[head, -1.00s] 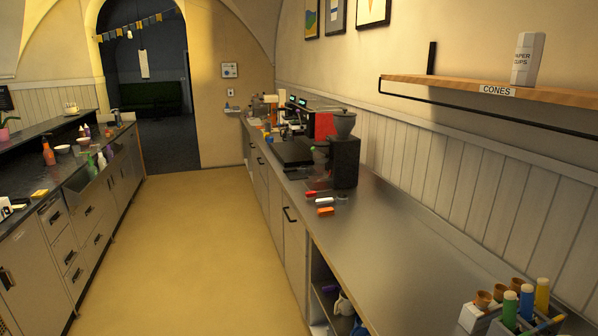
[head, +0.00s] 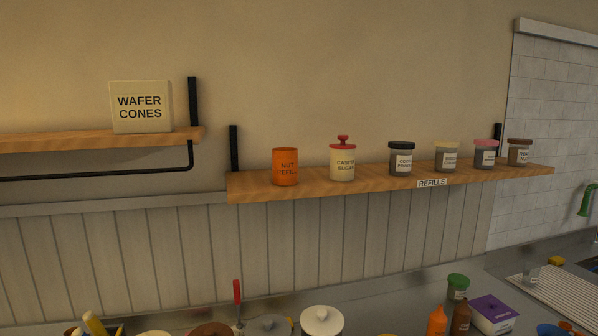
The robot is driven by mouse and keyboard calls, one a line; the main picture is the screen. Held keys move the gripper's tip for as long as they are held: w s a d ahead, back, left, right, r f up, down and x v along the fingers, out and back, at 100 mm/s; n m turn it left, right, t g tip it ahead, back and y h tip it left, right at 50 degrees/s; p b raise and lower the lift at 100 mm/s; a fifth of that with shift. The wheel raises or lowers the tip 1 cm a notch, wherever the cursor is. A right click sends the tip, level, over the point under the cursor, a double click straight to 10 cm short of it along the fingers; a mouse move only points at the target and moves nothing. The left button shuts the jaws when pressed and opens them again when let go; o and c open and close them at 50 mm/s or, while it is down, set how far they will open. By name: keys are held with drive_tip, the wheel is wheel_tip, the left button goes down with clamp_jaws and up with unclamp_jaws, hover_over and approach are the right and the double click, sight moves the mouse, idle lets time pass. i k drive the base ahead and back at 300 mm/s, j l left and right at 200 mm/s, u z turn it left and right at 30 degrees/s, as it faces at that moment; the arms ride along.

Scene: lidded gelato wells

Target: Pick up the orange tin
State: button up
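The orange tin (head: 285,168) stands upright near the left end of a wooden wall shelf (head: 240,190) in the head view. Its label reads "NUT REFILL", with the last letters hard to read. To its right, with a gap between, stands a cream canister (head: 342,161) with a red knobbed lid, labelled as caster sugar. Nothing hides the tin. My gripper does not show in the head view.
Several small lidded jars (head: 401,158) line the shelf's right part above a "REFILLS" sign (head: 432,183). A "WAFER CONES" box (head: 140,107) sits on another shelf at left.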

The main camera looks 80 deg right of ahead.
sight(285, 161)
drive_tip(key=z, duration=2.6)
